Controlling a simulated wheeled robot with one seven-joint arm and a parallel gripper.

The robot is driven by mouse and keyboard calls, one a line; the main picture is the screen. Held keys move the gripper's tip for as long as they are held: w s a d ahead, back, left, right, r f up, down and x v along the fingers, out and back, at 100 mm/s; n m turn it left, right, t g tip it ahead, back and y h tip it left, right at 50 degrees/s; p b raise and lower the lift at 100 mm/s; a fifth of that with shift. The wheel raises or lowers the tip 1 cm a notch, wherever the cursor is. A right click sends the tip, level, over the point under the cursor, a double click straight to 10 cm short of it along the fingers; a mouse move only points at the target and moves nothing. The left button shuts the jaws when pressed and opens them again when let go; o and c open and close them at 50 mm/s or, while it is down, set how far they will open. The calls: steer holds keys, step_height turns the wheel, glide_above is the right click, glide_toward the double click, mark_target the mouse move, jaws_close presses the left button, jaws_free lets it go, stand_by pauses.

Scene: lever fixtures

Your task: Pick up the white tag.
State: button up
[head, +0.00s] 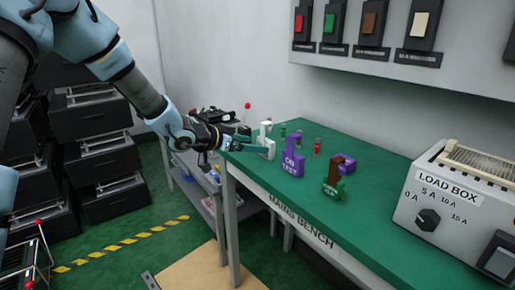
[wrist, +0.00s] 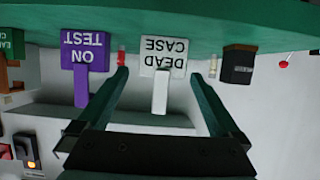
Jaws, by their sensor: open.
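The white tag (head: 267,144) stands on the green bench near its left end. In the wrist view the tag (wrist: 165,52) shows upside down, reads DEAD CASE, and has a narrow stem pointing toward my gripper. My gripper (head: 256,147) is at the left edge of the bench, close to the tag. In the wrist view my gripper (wrist: 160,76) is open, with one green finger on each side of the stem. I see gaps between the fingers and the stem. Part of the tag is hidden behind a finger in the head view.
A purple ON TEST tag (head: 293,163) stands just right of the white one. A brown and green tag (head: 334,182), a purple piece (head: 347,163) and a small red item (head: 317,147) are farther right. The load box (head: 450,205) occupies the bench's right end.

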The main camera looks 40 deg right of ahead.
mark_target(272, 146)
steer(key=x, duration=0.3)
steer(key=p+x, duration=0.1)
steer(key=x, duration=0.2)
steer(key=p+x, duration=0.1)
steer(key=x, duration=0.2)
steer(key=shift+w+d+f, duration=0.1)
steer(key=shift+w+d, duration=0.15)
steer(key=shift+w, duration=0.05)
steer(key=c, duration=1.1)
